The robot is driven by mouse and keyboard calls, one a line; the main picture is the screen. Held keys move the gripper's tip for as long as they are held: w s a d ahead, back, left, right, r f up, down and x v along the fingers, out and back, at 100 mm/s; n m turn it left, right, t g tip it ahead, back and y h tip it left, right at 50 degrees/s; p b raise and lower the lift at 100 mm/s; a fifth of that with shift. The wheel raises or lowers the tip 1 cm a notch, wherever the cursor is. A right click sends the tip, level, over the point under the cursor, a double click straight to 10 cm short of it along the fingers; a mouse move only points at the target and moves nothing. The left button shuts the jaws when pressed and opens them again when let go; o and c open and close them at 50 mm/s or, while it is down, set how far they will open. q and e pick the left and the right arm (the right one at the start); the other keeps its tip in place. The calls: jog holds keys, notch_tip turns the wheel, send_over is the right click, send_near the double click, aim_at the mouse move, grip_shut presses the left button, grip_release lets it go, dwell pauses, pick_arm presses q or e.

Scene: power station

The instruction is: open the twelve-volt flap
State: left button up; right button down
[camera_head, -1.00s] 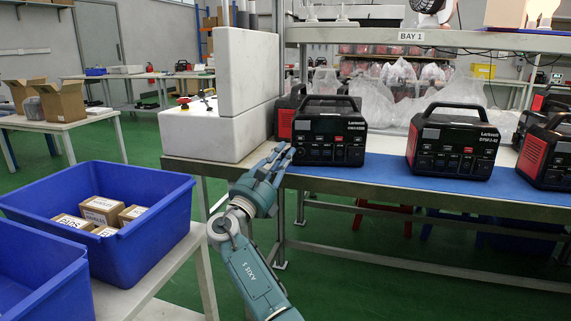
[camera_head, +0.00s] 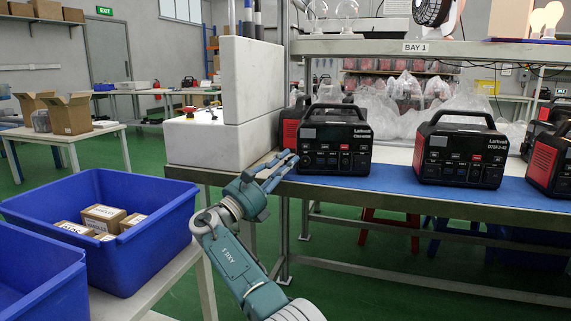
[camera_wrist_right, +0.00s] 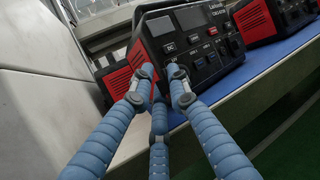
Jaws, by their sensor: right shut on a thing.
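The nearest black and red power station (camera_head: 336,141) stands upright on the bench under the BAY 1 label, its front panel facing me. It fills the upper middle of the right wrist view (camera_wrist_right: 205,40). My right gripper (camera_head: 289,160) is at the lower left of this panel. In the right wrist view its blue fingers (camera_wrist_right: 162,72) are close together there, below the DC label, a small gap between the upper two tips. It is shut on a small part, apparently the twelve-volt flap; the fingers hide it, so its angle cannot be told. My left gripper is not in view.
A white block (camera_head: 251,80) stands left of the power station. More power stations (camera_head: 462,155) stand to the right on the blue mat (camera_head: 400,188). A blue crate (camera_head: 130,255) with small boxes is at the lower left. Green floor lies below the bench.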

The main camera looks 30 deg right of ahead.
jog(key=shift+f, duration=0.15)
jog(key=c, duration=1.8)
grip_release()
jog(key=shift+s+d, duration=0.1)
jog(key=shift+c, duration=0.2)
jog(key=v, duration=1.2)
